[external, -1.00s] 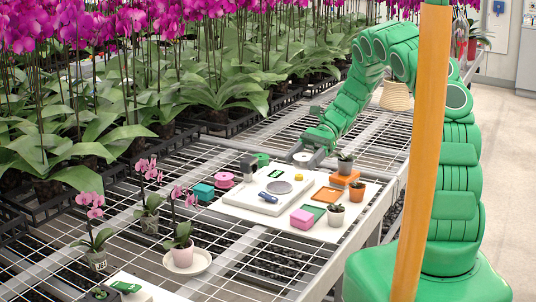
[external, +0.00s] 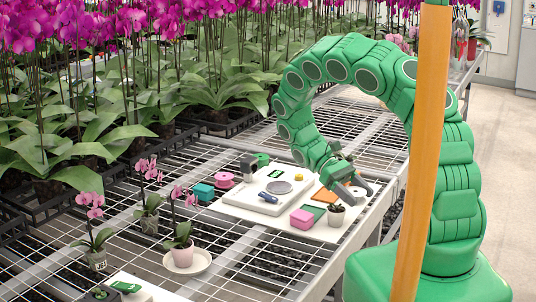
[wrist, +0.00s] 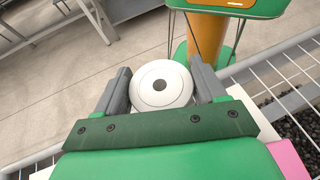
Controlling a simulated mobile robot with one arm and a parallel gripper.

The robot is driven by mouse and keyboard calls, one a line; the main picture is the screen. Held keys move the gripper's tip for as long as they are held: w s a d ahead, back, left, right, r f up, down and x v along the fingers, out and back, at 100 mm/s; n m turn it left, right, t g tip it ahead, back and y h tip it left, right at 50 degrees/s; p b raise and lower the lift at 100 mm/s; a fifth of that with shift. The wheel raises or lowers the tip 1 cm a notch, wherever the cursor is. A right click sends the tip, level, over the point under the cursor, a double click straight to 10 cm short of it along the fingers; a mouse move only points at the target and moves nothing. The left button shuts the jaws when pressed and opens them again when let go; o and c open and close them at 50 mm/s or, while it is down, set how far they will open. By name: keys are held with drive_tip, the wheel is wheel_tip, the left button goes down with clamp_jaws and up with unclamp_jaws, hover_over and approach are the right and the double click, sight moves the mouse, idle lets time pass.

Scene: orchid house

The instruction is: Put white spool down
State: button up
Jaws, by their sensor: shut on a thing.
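The white spool (wrist: 150,99), a round white disc with a dark centre hole, sits between the two grey fingers of my gripper (wrist: 162,75) in the wrist view. My gripper is shut on it. In the external view my gripper (external: 356,188) is above the right front part of the white work board (external: 235,203), near the table's edge. The spool is hard to make out between the fingers there. The wrist view shows floor beyond the spool.
Orchid pots (external: 183,255) stand farther left.

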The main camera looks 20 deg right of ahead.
drive_tip(key=n+h, duration=0.1)
drive_tip(key=d+t, duration=0.1)
drive_tip(key=d+n+h, duration=0.1)
drive_tip(key=shift+s+r+n+t+h, duration=0.25)
drive_tip(key=shift+s+n+t+h, duration=0.05)
drive_tip(key=shift+d+r+n+t+h, duration=0.25)
drive_tip(key=shift+d+n+t+h, duration=0.4)
drive_tip(key=shift+n+t+h, duration=0.35)
drive_tip(key=w+a+r+n+t+h, duration=0.2)
drive_tip(key=w+r+n+t, duration=0.1)
drive_tip(key=w+n+t, duration=0.65)
drive_tip(key=shift+n+t+h, duration=0.3)
drive_tip(key=shift+n+t, duration=0.05)
drive_tip(key=shift+t, duration=0.3)
drive_tip(key=shift+s+a+f, duration=0.1)
drive_tip(key=shift+s+f, duration=0.2)
drive_tip(key=shift+f, duration=1.1)
drive_tip(key=shift+s+d+f, duration=0.1)
drive_tip(key=shift+s+f, duration=0.15)
drive_tip(key=shift+f, duration=1.1)
drive_tip(key=shift+s+a+f, duration=0.1)
drive_tip(key=shift+s+f, duration=0.2)
drive_tip(key=shift+f, duration=1.1)
drive_tip(key=shift+f, duration=0.4)
